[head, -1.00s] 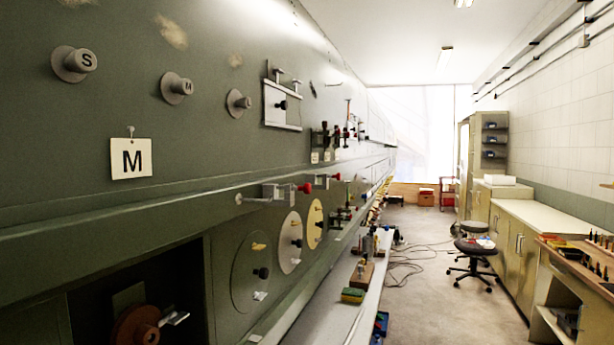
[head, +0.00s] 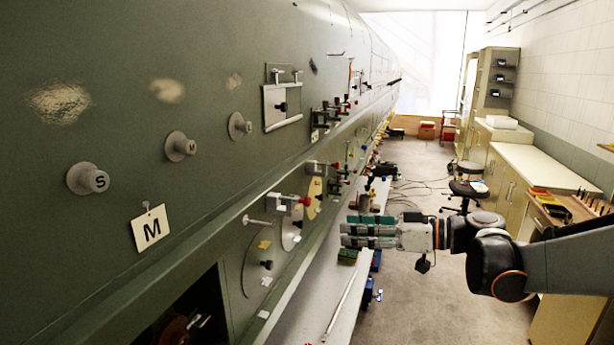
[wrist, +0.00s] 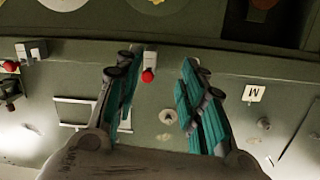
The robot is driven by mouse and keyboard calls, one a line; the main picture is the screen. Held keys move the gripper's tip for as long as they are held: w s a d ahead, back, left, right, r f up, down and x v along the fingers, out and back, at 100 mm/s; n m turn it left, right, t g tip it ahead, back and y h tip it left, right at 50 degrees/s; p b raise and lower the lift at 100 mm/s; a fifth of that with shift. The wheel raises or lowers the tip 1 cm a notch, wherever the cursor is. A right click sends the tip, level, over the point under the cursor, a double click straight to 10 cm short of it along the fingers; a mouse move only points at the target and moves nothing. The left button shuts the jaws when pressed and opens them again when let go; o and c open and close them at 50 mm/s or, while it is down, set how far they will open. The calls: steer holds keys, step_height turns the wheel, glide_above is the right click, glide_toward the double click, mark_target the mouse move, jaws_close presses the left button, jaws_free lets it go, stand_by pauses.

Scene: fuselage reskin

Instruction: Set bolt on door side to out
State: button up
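Two small bolts with red knobs sit on the ledge of the green fuselage wall. The nearer bolt (head: 286,200) has a pale bracket, with its red knob at the right end. It also shows in the wrist view (wrist: 150,59), with the red knob hanging down between my fingers. The farther bolt (head: 317,166) has its red knob on the right, and shows at the left of the wrist view (wrist: 31,51). I cannot tell which is the door-side one, nor its setting. My gripper (head: 343,231) is open and empty, right of the nearer bolt and apart from it.
Round covers (head: 262,267) line the wall below the ledge. Grey knobs (head: 88,179), an M card (head: 150,229) and a framed plate (head: 282,106) are above. A pale bench (head: 318,300) runs below.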

mark_target(310, 202)
step_height(310, 202, up, 4)
steer(key=w+d+n+y+p, duration=0.2)
steer(key=x, duration=1.3)
steer(key=shift+a, duration=0.25)
